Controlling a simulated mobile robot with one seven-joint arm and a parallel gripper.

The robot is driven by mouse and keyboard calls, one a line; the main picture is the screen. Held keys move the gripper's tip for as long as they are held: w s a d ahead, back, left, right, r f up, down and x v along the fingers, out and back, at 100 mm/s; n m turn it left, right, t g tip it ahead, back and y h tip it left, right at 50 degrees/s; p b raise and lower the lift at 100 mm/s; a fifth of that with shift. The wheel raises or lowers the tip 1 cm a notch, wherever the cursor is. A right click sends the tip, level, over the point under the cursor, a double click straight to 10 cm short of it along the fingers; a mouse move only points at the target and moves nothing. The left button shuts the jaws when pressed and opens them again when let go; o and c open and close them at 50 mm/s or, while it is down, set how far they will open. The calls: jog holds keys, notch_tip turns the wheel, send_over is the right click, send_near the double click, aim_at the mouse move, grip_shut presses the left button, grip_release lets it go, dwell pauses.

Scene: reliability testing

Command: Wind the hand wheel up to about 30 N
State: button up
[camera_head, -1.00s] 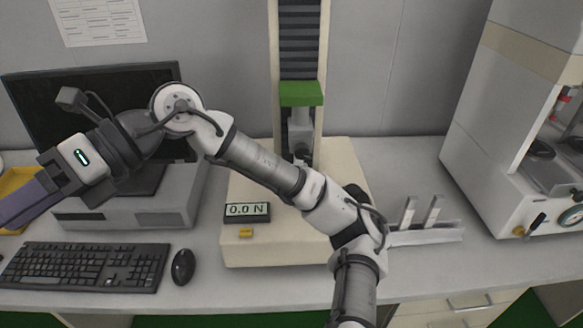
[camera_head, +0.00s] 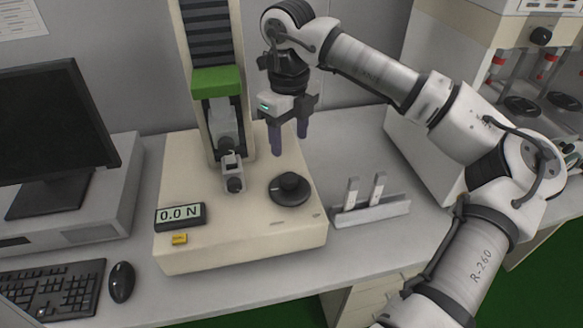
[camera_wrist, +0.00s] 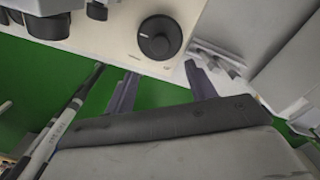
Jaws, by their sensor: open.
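The black hand wheel (camera_head: 290,188) sits on the right part of the cream test stand's base (camera_head: 240,232). It also shows in the wrist view (camera_wrist: 160,37), beyond my fingertips and apart from them. The display (camera_head: 180,216) on the base's left front reads 0.0 N. My gripper (camera_head: 290,146) points down above and behind the wheel, its two purple fingers apart and empty. In the wrist view my fingers (camera_wrist: 160,70) are spread with nothing between them.
A rack with two upright pale specimens (camera_head: 372,208) stands right of the base. The stand's column with a green crosshead (camera_head: 217,82) rises left of my gripper. A yellow button (camera_head: 180,239) lies below the display. A monitor (camera_head: 50,130), keyboard (camera_head: 55,290) and mouse (camera_head: 121,282) are at left.

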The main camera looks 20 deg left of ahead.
aim_at(290, 177)
notch_tip(290, 177, down, 11)
jog(key=shift+r+p, duration=0.15)
jog(key=shift+p, duration=0.9)
jog(key=c, duration=1)
jog(key=shift+m+b, duration=0.3)
jog(key=shift+b, duration=0.3)
jog(key=m+b, duration=0.1)
jog(key=b, duration=0.1)
jog(key=shift+f+m+b, duration=0.25)
jog(key=shift+m+b, duration=0.05)
jog(key=shift+m, duration=0.1)
jog(key=m+b, duration=0.3)
jog(key=shift+r+b, duration=0.15)
jog(key=shift+b, duration=0.15)
jog(key=shift+r+m, duration=0.15)
jog(key=shift+m, duration=0.15)
